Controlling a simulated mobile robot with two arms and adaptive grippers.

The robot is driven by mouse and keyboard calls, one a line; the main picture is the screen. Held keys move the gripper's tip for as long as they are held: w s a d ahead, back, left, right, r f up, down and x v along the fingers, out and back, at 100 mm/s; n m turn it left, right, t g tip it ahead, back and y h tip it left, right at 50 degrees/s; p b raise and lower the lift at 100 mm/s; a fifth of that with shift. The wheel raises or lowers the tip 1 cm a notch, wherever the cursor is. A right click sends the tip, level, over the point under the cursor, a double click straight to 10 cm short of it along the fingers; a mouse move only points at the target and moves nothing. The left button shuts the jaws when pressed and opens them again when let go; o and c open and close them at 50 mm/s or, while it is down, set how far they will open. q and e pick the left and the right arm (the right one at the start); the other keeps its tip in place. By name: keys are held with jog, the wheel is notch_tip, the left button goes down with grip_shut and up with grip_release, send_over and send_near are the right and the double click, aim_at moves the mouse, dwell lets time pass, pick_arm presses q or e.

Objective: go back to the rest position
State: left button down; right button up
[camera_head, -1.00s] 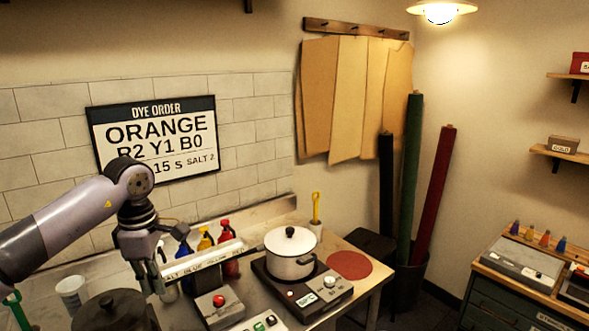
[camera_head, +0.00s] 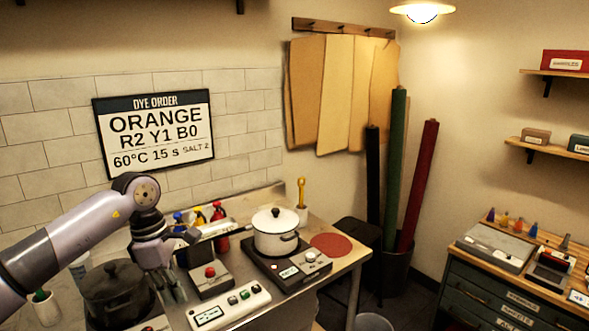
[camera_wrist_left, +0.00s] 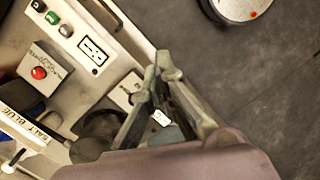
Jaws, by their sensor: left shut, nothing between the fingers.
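My left arm comes in from the left in the head view, with its elbow raised and its left gripper (camera_head: 176,294) pointing down. The gripper is shut and empty, in front of the bench and just right of a dark lidded pot (camera_head: 112,288). In the left wrist view the fingers (camera_wrist_left: 166,68) come together beside the bench edge, with dark floor to their right. A small white tag (camera_wrist_left: 161,118) shows between the finger links. My right gripper is in neither view.
A white pot (camera_head: 275,242) stands on a hot plate (camera_head: 308,262). A red-button box (camera_head: 210,282) and a control panel (camera_head: 232,308) are close to the gripper. Dye bottles (camera_head: 218,214) stand behind. A bin (camera_head: 373,322) is on the floor right of the bench.

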pick_arm(q)
jog(key=w+d+f+n+t+h+b, duration=0.35)
jog(key=d+f+n+h, duration=0.95)
jog(key=d+f, duration=0.45)
jog(key=s+a+f+n+t+y+b, duration=0.1)
jog(key=a+f+n+t+y, duration=0.3)
jog(key=f+n, duration=0.6)
jog(key=a+f+n+t+y, duration=0.25)
jog(key=f+n+t, duration=0.25)
jog(key=f+n, duration=0.55)
jog(key=s+a+f+n+g+y+b, duration=0.1)
jog(key=s+a+f+n+g+y, duration=0.25)
jog(key=s+f, duration=0.75)
jog(key=s+a+f+n+y, duration=0.3)
jog(key=s+a+f+n, duration=0.25)
jog(key=s+f, duration=0.55)
jog(key=s+f+n+g+y, duration=0.1)
jog(key=s+f+n+g, duration=0.2)
jog(key=s, duration=1.2)
jog(key=s+a+f+n+g+b, duration=0.1)
jog(key=s+f+n+g, duration=0.3)
jog(key=s+f, duration=0.6)
jog(key=s, duration=0.5)
jog(key=shift+a+f+g+y, duration=0.15)
jog(key=shift+g+y, duration=0.15)
jog(key=shift+y, duration=0.1)
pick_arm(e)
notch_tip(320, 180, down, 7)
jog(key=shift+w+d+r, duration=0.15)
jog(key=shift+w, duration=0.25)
